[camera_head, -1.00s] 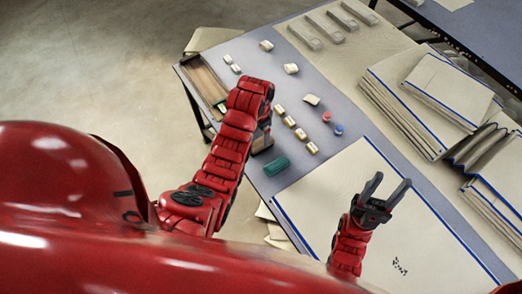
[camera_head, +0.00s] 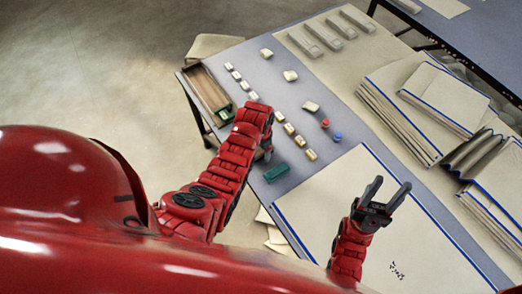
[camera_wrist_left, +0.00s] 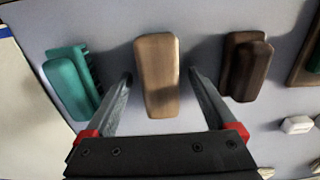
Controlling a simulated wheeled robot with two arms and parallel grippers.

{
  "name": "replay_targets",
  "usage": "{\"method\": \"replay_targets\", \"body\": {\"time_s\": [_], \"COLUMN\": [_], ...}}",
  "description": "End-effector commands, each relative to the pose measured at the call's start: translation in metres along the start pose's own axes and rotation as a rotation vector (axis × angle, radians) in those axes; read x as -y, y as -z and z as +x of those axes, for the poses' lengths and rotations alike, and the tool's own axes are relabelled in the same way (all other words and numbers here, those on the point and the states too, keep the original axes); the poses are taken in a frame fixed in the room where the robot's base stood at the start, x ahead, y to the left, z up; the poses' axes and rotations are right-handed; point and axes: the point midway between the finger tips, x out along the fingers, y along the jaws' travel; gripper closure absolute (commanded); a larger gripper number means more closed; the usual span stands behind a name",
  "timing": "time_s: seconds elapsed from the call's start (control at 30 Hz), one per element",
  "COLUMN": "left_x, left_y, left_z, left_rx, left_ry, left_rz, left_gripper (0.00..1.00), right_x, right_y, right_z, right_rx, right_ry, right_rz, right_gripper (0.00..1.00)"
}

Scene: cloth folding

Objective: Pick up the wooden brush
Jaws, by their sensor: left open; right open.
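The wooden brush (camera_wrist_left: 157,75), a light tan block, lies on the table in the left wrist view. My left gripper (camera_wrist_left: 160,95) is open, with one finger on each side of the brush and a gap showing on both sides. In the head view the left gripper (camera_head: 267,150) is low over the table beside the green brush, and my arm hides the wooden brush. My right gripper (camera_head: 382,200) is open and empty above the white sheet.
A green brush (camera_wrist_left: 70,82) lies left of the left gripper and a dark brown brush (camera_wrist_left: 245,65) lies right of it. A wooden tray (camera_head: 207,93) is at the table's left corner. Several small blocks, a red cap (camera_head: 325,124) and a blue cap (camera_head: 337,136) lie beyond.

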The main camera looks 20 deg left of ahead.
Motion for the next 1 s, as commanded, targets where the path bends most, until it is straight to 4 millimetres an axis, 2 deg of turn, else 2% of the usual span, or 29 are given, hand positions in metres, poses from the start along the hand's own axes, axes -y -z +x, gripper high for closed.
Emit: {"method": "replay_targets", "body": {"time_s": [0.1,0.6,1.0], "left_x": [0.0,0.0002,0.0007], "left_y": [0.0002,0.0004,0.0011], "left_z": [0.0,-0.0003,-0.0036], "left_rx": [0.0,-0.001,-0.003], "left_ry": [0.0,0.0,0.001], "left_rz": [0.0,0.0,0.0], "left_gripper": [0.12,1.0,1.0], "right_x": [0.0,0.0,0.0001], "right_y": [0.0,0.0,-0.0005], "right_z": [-0.0002,-0.0002,-0.0027], "right_rx": [0.0,0.0,0.0], "right_ry": [0.0,0.0,0.0], "right_rz": [0.0,0.0,0.0], "right_gripper": [0.5,0.5,0.5]}}
